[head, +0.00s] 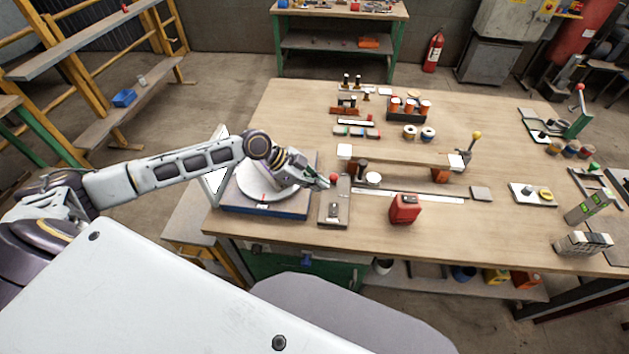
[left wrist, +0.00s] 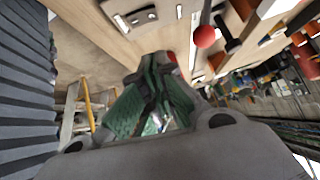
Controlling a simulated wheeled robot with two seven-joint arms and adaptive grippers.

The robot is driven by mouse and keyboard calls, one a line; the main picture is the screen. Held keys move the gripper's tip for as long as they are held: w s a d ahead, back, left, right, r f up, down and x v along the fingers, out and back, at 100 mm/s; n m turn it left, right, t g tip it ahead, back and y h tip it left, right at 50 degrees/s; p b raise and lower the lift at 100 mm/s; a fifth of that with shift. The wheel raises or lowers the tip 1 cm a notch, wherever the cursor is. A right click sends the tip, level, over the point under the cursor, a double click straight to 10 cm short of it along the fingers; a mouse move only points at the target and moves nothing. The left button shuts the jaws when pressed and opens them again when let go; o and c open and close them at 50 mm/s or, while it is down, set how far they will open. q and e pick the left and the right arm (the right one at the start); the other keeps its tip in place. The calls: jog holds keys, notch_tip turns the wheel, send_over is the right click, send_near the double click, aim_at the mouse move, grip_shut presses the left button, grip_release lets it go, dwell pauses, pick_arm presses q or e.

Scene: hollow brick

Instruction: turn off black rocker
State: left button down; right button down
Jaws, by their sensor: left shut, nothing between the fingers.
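My left gripper (head: 322,183) is shut and empty, above the near left part of the workbench, close to a red ball knob (head: 333,178). In the left wrist view its green-padded fingers (left wrist: 152,95) are together. A red ball on a lever (left wrist: 204,37) shows beyond them. A narrow plate with a small raised fitting (head: 333,210) lies just below the gripper in the head view. A pale plate with a dark part and a yellow knob (head: 545,193) lies farther right. Which small dark part is the black rocker, I cannot tell. My right gripper is not in view.
A round white turntable on a blue base (head: 265,190) lies under my left forearm. A red box (head: 405,209) stands right of the narrow plate. A raised wooden bar (head: 400,157) stands behind. The workbench (head: 470,225) is clear right of the red box.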

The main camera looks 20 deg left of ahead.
aim_at(333, 207)
pick_arm(q)
jog(key=shift+p+x, duration=0.65)
jog(key=shift+x, duration=3.05)
jog(key=shift+w+f+p, duration=0.2)
jog(key=shift+f+p, duration=0.15)
jog(key=shift+f, duration=1.65)
jog(key=shift+f, duration=0.1)
jog(key=shift+w+f+b, duration=0.15)
jog(key=shift+f+b, duration=0.1)
jog(key=shift+b, duration=0.4)
jog(key=shift+r, duration=0.1)
